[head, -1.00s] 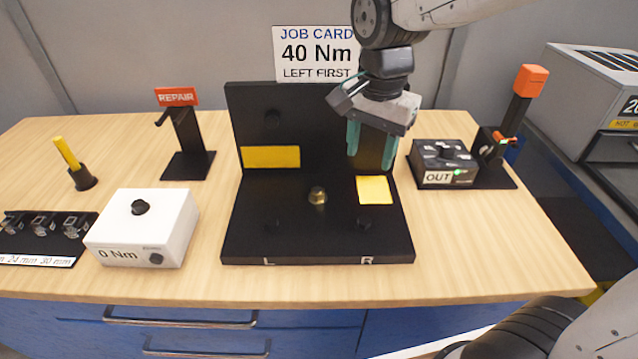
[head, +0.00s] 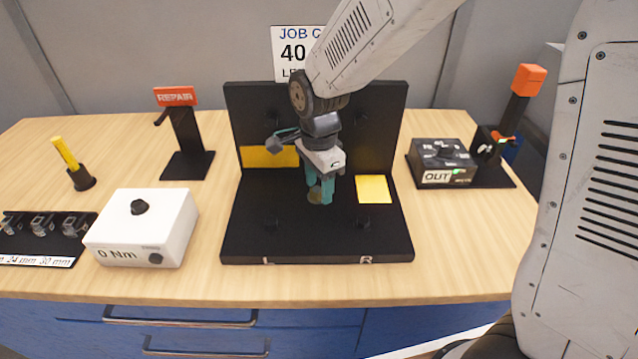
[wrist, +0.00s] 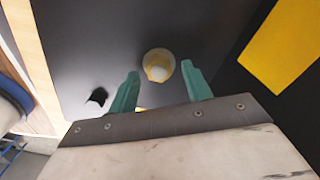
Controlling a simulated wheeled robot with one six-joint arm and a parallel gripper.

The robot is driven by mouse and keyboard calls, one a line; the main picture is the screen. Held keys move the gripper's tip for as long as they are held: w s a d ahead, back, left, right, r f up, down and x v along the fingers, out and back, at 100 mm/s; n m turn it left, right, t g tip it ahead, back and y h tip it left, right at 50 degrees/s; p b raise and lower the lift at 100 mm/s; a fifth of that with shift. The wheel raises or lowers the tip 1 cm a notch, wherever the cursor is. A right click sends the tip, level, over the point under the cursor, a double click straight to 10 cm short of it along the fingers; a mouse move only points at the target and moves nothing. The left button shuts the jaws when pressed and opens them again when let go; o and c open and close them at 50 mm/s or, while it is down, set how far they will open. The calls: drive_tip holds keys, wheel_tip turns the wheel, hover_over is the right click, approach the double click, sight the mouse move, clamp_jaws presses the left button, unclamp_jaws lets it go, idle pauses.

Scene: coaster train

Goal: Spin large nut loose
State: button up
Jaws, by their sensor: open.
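The large nut (wrist: 158,66) is a round brass-coloured piece on the black fixture's base plate (head: 300,245). In the wrist view it lies just beyond the fingertips, between their lines. In the head view the nut (head: 314,196) is partly hidden by my fingers. My gripper (head: 321,198) is above the plate at the nut, pointing down, with teal fingers. In the wrist view my gripper (wrist: 164,80) is open, with a gap between the fingers and nothing held. I cannot tell whether a finger touches the nut.
A yellow pad (head: 374,189) lies right of the nut, and a yellow panel (head: 262,157) is on the upright back. A white 0 Nm box (head: 150,225) stands left. The OUT box (head: 443,165) stands right.

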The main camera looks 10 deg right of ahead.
drive_tip(key=shift+f, duration=0.2)
drive_tip(key=c, duration=1)
drive_tip(key=shift+n, duration=0.4)
